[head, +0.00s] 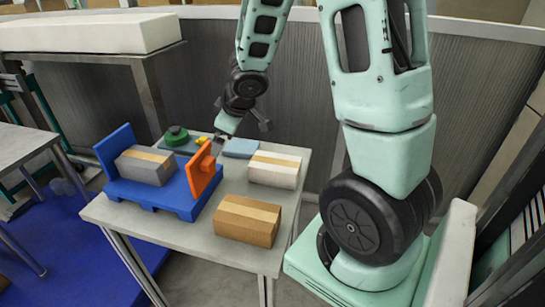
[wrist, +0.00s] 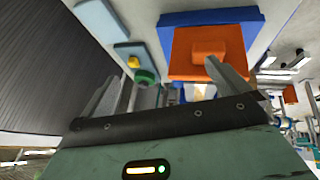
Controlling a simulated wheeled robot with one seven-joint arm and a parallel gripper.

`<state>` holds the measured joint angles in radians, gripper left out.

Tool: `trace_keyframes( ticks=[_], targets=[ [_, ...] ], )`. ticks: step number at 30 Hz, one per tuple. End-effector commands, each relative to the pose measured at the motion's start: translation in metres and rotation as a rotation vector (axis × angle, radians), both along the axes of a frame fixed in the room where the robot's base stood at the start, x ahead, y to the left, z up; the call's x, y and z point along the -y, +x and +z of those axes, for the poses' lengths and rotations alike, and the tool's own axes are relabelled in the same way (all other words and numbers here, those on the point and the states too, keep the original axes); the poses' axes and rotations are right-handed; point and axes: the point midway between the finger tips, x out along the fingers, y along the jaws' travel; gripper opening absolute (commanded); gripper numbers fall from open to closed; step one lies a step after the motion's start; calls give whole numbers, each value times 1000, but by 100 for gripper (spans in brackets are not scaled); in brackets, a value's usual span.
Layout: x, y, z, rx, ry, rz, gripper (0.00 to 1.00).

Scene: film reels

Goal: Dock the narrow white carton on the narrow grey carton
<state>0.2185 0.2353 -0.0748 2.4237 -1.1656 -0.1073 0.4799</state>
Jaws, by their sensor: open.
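The narrow white carton (head: 274,170), with a tan tape strip on top, lies on the right part of the grey table. The narrow grey carton (head: 145,166), also taped, sits at the left on a blue base (head: 180,203), between a blue upright plate (head: 118,150) and an orange plate (head: 203,172) with a knob. My gripper (head: 242,128) is open and empty above the table's back part, behind and left of the white carton. In the wrist view my open gripper (wrist: 165,88) has the orange plate (wrist: 205,55) ahead; I cannot make out the white carton there.
A brown carton (head: 248,220) lies at the table's front right. A green round part (head: 175,134) and a yellow bit stand at the back, near a flat blue-grey slab (head: 241,148). A grey ribbed partition (head: 300,100) rises behind the table. Little table surface is free.

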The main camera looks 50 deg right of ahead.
Motion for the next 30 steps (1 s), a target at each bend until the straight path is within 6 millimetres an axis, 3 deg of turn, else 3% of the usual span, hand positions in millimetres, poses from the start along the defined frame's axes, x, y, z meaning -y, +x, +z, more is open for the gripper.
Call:
trace_keyframes(
  ticks=[1,3,6,10,13,17,30],
  targets=[
    [30,-5,11,-4,10,-12,100],
    [64,-17,13,-14,36,-7,100],
    [103,-45,12,-51,88,3,100],
    [132,-84,9,-109,160,11,100],
    [142,-106,7,-144,200,14,100],
    [146,-117,0,-164,223,19,100],
    [133,-88,-83,-166,226,22,100]
  ],
)
